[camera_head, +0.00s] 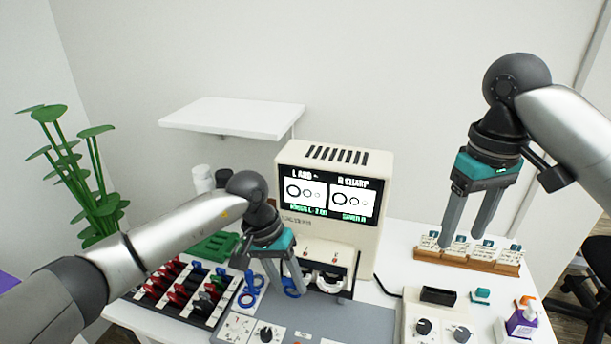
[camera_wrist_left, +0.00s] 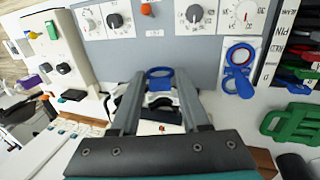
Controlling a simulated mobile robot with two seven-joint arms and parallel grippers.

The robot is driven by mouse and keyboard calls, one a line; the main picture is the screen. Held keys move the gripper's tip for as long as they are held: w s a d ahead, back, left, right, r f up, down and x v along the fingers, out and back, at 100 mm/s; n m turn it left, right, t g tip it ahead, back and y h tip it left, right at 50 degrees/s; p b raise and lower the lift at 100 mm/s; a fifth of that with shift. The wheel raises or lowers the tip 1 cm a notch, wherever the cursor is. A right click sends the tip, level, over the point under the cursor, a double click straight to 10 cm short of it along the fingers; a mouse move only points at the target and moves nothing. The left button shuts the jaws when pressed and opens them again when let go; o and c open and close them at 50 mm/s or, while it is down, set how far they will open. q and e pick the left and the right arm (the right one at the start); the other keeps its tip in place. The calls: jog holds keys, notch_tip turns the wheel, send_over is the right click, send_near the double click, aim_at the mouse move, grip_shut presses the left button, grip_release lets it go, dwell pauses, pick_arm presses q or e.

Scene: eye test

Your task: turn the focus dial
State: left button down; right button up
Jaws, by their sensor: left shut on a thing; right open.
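My left gripper (camera_head: 289,286) is shut on a blue ring (camera_head: 292,293), in front of the display machine (camera_head: 380,180). In the left wrist view the ring (camera_wrist_left: 160,72) shows between the fingertips. Dials sit on the grey panel: a black-knobbed dial (camera_head: 266,334) and a white dial with a red pointer (camera_head: 239,326). More dials (camera_wrist_left: 115,20) show at the top of the left wrist view. A control box (camera_head: 410,328) at the right carries two knobs (camera_head: 424,326). I cannot read which is the focus dial. My right gripper (camera_head: 463,240) is open and empty, raised at the right.
A rack of red, blue and dark pieces (camera_head: 180,290) is at the left, with a blue-handled piece (camera_head: 249,291) beside it. A shelf (camera_head: 235,116) hangs behind.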

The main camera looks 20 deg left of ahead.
aim_at(425, 323)
notch_tip(425, 323, down, 24)
jog(key=shift+f, duration=0.1)
dwell(0.8)
grip_shut()
dwell(0.5)
